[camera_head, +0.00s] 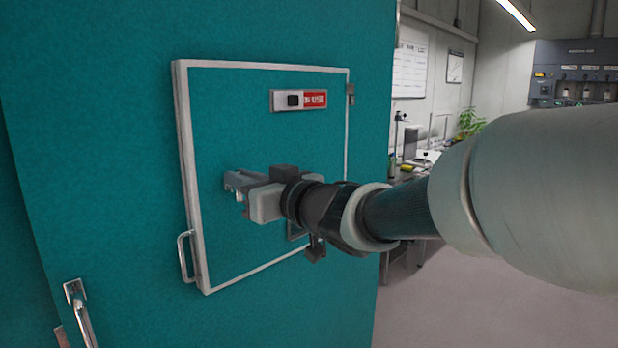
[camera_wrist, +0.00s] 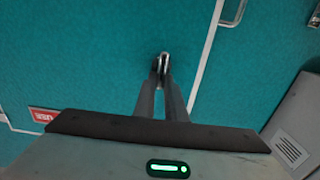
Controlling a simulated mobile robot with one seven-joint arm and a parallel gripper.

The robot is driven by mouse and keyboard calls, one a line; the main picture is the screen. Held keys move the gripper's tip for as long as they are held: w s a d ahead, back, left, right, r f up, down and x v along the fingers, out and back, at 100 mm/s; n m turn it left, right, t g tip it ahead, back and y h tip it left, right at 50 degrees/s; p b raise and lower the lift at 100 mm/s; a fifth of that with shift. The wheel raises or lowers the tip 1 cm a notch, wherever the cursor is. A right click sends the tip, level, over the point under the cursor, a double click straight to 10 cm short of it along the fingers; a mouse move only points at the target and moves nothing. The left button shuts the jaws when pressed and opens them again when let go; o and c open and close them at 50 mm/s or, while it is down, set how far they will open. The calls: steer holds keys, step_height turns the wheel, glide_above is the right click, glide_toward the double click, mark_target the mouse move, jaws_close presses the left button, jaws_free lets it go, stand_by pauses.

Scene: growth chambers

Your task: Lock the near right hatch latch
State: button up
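The hatch (camera_head: 235,110) is a teal panel with a pale frame on a teal cabinet front, and it looks closed. My gripper (camera_head: 232,185) is in front of the hatch's left half, reaching in from the right. In the wrist view, its two dark fingers (camera_wrist: 161,75) lie close together. A small shiny metal piece, apparently the latch (camera_wrist: 164,60), sits between their tips, which look shut on it. The fingers and wrist cover most of the latch in the head view, so I cannot tell its turn.
A sign with a red part (camera_head: 300,100) is on the hatch's upper right. A metal handle (camera_head: 185,257) sticks out at the frame's lower left, another (camera_head: 78,305) below it. A bench with a plant (camera_head: 470,122) stands behind right. The floor at right is clear.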

jaws_close()
steer(key=n+b, duration=0.2)
steer(key=n, duration=0.1)
steer(key=n+b, duration=0.2)
steer(key=n, duration=0.1)
steer(key=s+a+f+n+b, duration=0.1)
steer(key=n+b, duration=0.1)
steer(key=n, duration=0.2)
steer(key=shift+b, duration=0.35)
steer(key=n+b, duration=0.2)
steer(key=n, duration=0.2)
steer(key=shift+s+f+n+b, duration=0.2)
steer(key=shift+f+n+b, duration=0.1)
steer(key=shift+b, duration=0.1)
steer(key=shift+f+n+b, duration=0.15)
steer(key=shift+n+b, duration=0.8)
steer(key=shift+n, duration=0.65)
